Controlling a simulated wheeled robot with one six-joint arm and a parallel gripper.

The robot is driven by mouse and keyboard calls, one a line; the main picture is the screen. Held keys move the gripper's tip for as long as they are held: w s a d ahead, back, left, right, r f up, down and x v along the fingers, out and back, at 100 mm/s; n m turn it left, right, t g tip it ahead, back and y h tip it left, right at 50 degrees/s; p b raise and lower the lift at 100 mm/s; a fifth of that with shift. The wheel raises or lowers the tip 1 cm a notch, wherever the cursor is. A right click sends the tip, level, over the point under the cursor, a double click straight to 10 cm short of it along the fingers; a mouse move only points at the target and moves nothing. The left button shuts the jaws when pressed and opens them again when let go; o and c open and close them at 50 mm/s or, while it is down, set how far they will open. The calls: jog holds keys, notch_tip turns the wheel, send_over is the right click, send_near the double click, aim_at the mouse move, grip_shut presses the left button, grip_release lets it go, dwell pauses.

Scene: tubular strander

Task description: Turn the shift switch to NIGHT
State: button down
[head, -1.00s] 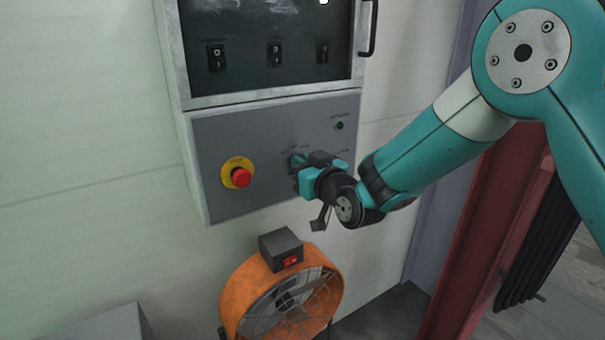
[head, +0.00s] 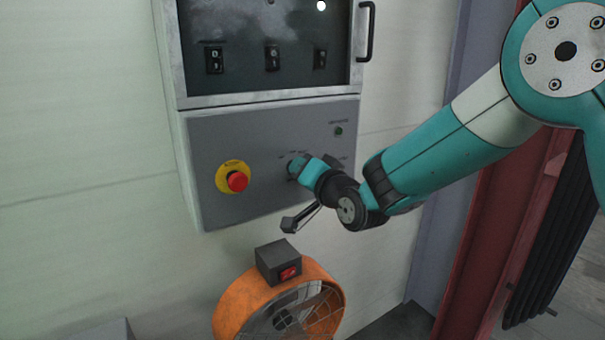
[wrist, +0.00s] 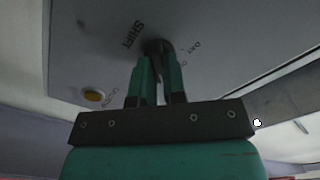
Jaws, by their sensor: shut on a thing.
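The shift switch (wrist: 158,46) is a dark knob on the grey control panel, under the printed word SHIFT in the wrist view. A DAY label shows beside it; I cannot read a NIGHT label or tell the knob's exact pointing. My gripper (wrist: 159,75) has its two teal fingers closed on the knob, one on each side. In the head view my gripper (head: 296,168) reaches the panel from the right and hides most of the switch.
A red emergency stop (head: 238,182) on a yellow plate sits left of the gripper on the grey panel (head: 215,150). A green lamp (head: 338,131) is above right. Several black switches (head: 272,59) sit behind the upper window. An orange fan (head: 240,302) stands below.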

jog(key=shift+m, duration=0.3)
dwell(0.4)
jog(key=c, duration=1.2)
grip_release()
jog(key=b+v, duration=0.5)
jog(key=v, duration=1.2)
jog(key=shift+s+d+b, duration=0.15)
jog(key=shift+d+b, duration=0.05)
jog(key=shift+b, duration=0.2)
